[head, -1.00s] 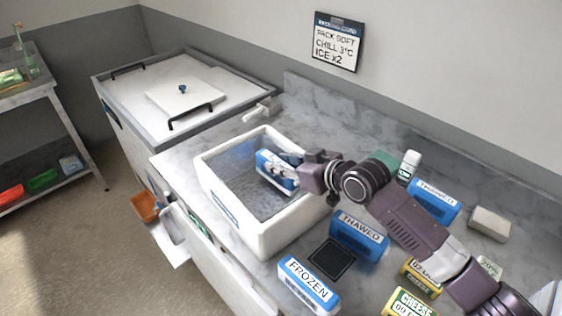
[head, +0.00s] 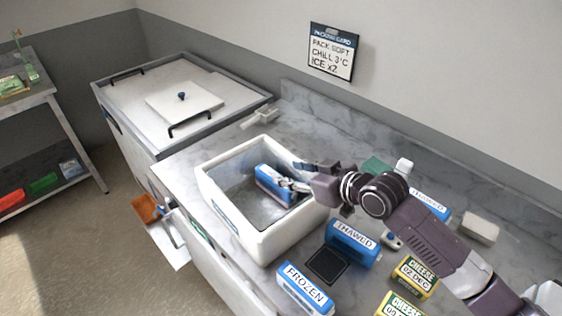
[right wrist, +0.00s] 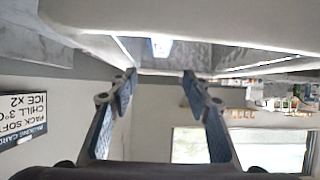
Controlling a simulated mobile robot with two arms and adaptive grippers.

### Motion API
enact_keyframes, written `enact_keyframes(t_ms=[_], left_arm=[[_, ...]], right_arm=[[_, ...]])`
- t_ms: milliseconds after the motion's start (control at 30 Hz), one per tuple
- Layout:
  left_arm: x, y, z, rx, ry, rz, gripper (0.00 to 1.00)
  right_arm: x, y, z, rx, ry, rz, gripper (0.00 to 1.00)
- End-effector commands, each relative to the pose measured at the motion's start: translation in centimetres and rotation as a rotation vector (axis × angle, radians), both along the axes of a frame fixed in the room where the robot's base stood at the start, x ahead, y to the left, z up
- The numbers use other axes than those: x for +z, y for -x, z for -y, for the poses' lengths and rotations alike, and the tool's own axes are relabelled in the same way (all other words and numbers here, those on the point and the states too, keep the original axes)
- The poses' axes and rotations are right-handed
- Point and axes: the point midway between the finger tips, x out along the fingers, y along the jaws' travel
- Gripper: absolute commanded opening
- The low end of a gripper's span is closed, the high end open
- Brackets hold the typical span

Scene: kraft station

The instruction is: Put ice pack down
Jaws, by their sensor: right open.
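A blue ice pack with a white label (head: 268,184) lies inside the white foam box (head: 262,238), against the box's right part. It shows as a small blue and white patch in the right wrist view (right wrist: 160,46). My right gripper (head: 302,176) is at the box's right rim, with its fingers open beside the pack. In the right wrist view its two fingers are spread with nothing between them (right wrist: 160,84). My left gripper is not in view.
A lidded chest (head: 215,118) stands behind. A packing card (head: 331,52) hangs on the wall.

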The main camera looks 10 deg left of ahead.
Motion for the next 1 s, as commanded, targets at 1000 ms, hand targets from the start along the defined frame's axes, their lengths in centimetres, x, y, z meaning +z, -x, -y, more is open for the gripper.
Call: enact_keyframes(t_ms=[1000], left_arm=[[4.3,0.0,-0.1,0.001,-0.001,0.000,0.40]], right_arm=[[2.9,3.5,4.9,0.001,-0.001,0.000,0.45]])
